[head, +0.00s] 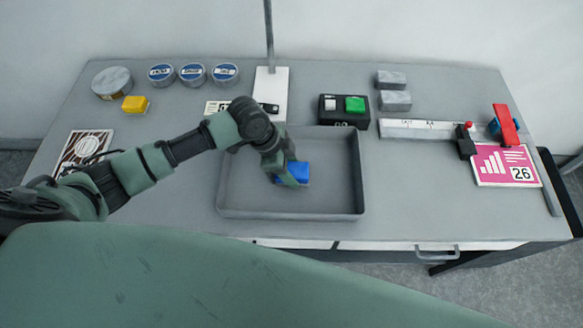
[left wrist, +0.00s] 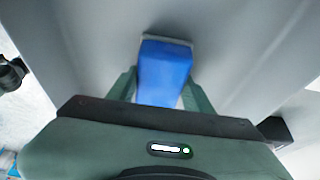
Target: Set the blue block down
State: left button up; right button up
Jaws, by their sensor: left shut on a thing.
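The blue block (head: 301,171) is at my left gripper (head: 290,176), over the middle of the grey tray (head: 340,200). The left gripper is shut on it. In the left wrist view the blue block (left wrist: 165,72) sits between the two green fingers, with grey surface beyond it. I cannot tell whether the block touches the tray floor. The fingers hide part of the block in the head view. My right gripper is not in view.
A yellow block (head: 135,104), a round tin (head: 112,82) and several blue-topped tins (head: 192,74) stand at the left. A black box with a green button (head: 355,104) stands behind the tray. Grey blocks (head: 394,100) and a pink card (head: 504,167) are at the right.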

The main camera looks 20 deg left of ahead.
pick_arm(q)
jog(key=shift+f, duration=0.15)
jog(key=o, duration=1.3)
jog(key=shift+r, duration=0.25)
jog(key=b+v, duration=0.1)
jog(key=v, duration=1.1)
jog(key=shift+f, duration=0.1)
